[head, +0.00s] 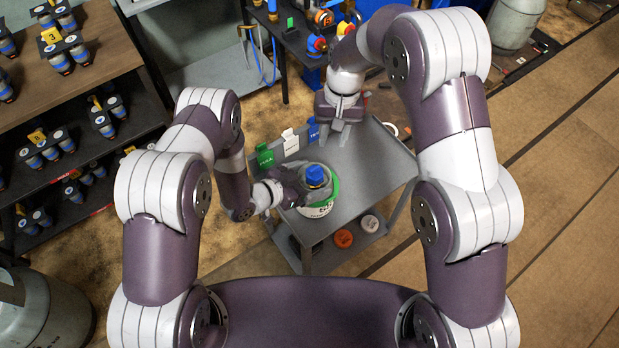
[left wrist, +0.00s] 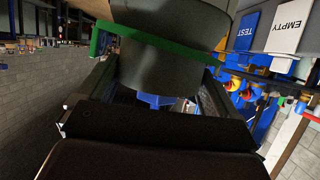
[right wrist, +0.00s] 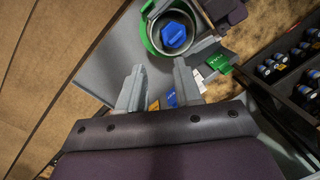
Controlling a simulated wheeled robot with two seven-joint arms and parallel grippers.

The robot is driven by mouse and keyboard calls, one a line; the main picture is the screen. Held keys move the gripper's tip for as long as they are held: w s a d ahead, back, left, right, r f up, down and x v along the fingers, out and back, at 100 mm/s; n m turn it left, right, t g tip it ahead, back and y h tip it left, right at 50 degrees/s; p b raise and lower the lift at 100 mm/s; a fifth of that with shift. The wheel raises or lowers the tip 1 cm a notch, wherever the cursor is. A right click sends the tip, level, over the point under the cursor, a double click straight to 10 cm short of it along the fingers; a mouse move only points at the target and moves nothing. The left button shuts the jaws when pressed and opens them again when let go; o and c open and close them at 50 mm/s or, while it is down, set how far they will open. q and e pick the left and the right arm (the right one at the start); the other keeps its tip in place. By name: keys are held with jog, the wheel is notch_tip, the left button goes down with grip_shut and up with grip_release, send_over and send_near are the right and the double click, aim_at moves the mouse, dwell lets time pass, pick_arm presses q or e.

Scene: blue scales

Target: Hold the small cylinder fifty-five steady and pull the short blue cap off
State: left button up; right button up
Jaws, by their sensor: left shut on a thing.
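The small cylinder (head: 318,211) stands on the grey cart, with a green band around it and a short blue cap (head: 316,175) on top. In the right wrist view the blue cap (right wrist: 174,36) sits inside the cylinder's round collar. My left gripper (head: 290,190) is shut on the cylinder from the left side; in the left wrist view its fingers lie either side of the grey cylinder (left wrist: 155,70). My right gripper (head: 339,114) is above the back part of the cart, apart from the cap. In the right wrist view its fingers (right wrist: 158,85) are spread and empty.
Green (head: 265,156), white (head: 290,142) and blue (head: 313,130) signs line the cart's left edge. Orange (head: 343,238) and white (head: 370,223) round pieces lie on its lower shelf. Shelves of small bottles (head: 60,145) stand left. The cart top (head: 372,160) right of the cylinder is clear.

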aim_at(317, 168)
jog(key=a+f+m, duration=0.1)
jog(key=f+m, duration=0.2)
jog(key=s+a+f+m, duration=0.1)
jog(key=f+m, duration=0.2)
jog(key=m, duration=0.1)
jog(key=a+f+m+y, duration=0.1)
jog(key=f+m, duration=0.3)
jog(key=shift+s+a, duration=0.15)
jog(key=shift+s, duration=0.05)
pick_arm(q)
jog(key=shift+r, duration=0.1)
pick_arm(e)
jog(key=shift+f, duration=0.1)
grip_shut()
jog(key=shift+r, duration=0.55)
